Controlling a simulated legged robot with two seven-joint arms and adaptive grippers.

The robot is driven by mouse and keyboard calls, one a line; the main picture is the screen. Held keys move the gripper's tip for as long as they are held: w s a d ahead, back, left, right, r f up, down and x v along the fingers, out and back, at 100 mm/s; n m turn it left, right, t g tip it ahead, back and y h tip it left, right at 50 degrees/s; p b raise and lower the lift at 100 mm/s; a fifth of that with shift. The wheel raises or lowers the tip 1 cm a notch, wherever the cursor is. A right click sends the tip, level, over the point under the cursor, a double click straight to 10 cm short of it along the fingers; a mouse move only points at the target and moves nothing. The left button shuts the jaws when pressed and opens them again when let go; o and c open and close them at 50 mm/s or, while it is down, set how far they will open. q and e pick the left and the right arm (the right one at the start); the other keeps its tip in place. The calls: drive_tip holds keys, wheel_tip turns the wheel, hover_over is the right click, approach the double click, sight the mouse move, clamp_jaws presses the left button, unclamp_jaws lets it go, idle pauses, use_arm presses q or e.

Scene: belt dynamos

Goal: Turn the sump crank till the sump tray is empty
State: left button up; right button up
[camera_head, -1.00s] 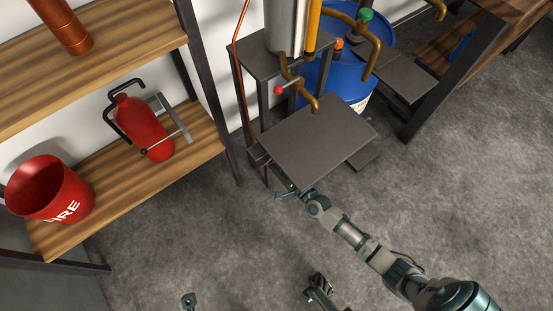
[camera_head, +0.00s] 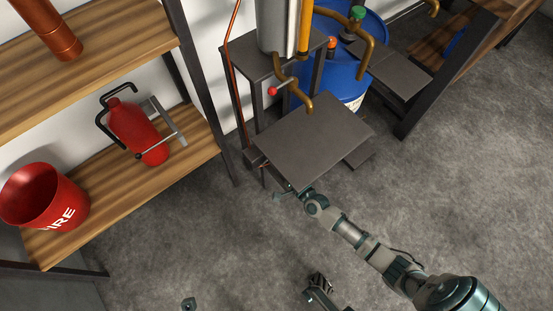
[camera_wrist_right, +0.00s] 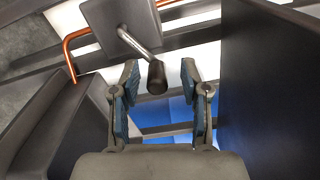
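In the right wrist view the crank has a bare metal arm and a dark handle (camera_wrist_right: 157,77), and comes out of a dark grey box (camera_wrist_right: 128,28). My right gripper (camera_wrist_right: 160,78) is open, with the handle between its blue-padded fingertips and gaps showing on both sides. In the head view my right gripper (camera_head: 286,193) is at the near edge of the dark square top (camera_head: 315,137), partly hidden by it. I cannot pick out the sump tray or its contents. My left gripper (camera_head: 254,295) shows only as two finger ends, set wide apart at the bottom edge.
A brass spout (camera_head: 296,92) with a red knob hangs above the dark top. A blue drum (camera_head: 345,75) stands behind. Wooden shelves at left hold a red extinguisher (camera_head: 138,130) and a fire bucket (camera_head: 45,198). Grey floor (camera_head: 180,240) in front is open.

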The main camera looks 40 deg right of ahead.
drive_tip(key=s, duration=1.1)
drive_tip(key=shift+s+d, duration=0.2)
drive_tip(key=shift+s, duration=0.2)
drive_tip(key=shift+f, duration=0.1)
